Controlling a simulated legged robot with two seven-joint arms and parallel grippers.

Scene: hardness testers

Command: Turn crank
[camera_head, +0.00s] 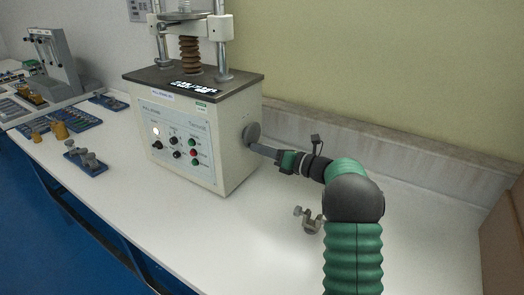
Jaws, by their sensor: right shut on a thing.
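The hardness tester (190,130) is a cream box with a dark top plate, a brown bellows and metal columns above it. Its crank (251,133) is a grey disc on the right side face, with a handle reaching out toward my gripper. My right gripper (279,156) is at that handle, shut on it, beside the tester's right face. The gripper's fingertips are small and partly hidden by the handle. My left gripper is not in view.
A small metal clamp (309,219) lies on the white bench (240,235) below my right arm. Brass weights (60,130), a blue-based fixture (86,160) and another apparatus (52,62) stand at the left. A wall runs close behind my arm.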

